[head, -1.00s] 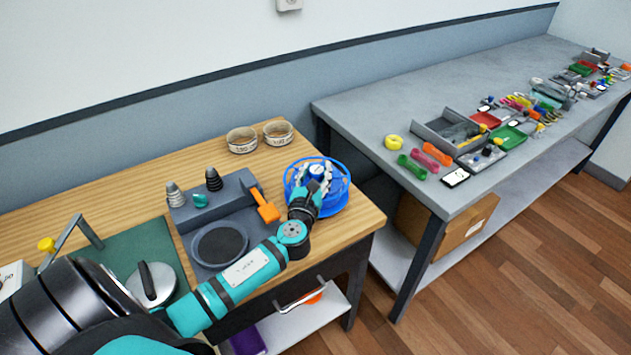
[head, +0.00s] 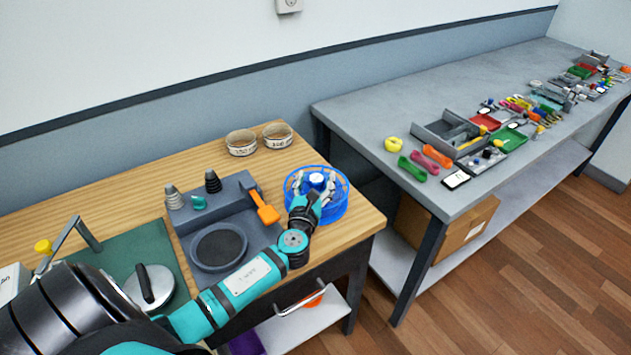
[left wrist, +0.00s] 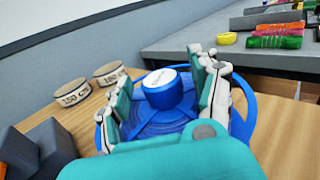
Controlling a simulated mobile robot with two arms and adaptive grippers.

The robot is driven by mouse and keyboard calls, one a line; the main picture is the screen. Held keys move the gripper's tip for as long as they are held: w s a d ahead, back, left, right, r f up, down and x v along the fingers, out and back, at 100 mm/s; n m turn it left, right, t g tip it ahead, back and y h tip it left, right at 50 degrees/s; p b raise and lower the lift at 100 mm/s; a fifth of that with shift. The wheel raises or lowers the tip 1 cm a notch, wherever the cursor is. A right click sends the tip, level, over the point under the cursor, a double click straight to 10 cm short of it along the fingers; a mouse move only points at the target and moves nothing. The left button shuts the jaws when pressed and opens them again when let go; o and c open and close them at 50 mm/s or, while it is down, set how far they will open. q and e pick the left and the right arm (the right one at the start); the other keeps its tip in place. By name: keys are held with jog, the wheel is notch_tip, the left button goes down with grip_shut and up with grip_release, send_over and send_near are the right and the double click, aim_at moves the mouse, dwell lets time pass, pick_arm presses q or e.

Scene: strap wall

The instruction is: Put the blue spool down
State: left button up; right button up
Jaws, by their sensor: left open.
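The blue spool (head: 332,208) sits on the right end of the wooden table (head: 358,226). In the left wrist view the spool (left wrist: 150,122) is a round blue reel with a hub knob that has a white top. My left gripper (head: 316,187) is over the spool. In the left wrist view its two fingers (left wrist: 165,90) stand open on either side of the knob, with gaps between them and it. Part of the spool is hidden behind the fingers and the wrist. My right gripper is not in view.
A grey fixture (head: 238,200) with cones and an orange-handled tool (head: 264,207) stands left of the spool. Two labelled rings (head: 241,143) lie behind. A grey bench (head: 400,120) with several tools stands across a gap to the right.

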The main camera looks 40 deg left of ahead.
pick_arm(q)
jog(key=shift+s+d, duration=0.15)
jog(key=shift+s, duration=0.15)
jog(key=b+v, duration=0.1)
jog(key=v, duration=0.6)
jog(key=shift+r, duration=0.1)
jog(key=shift+w, duration=0.1)
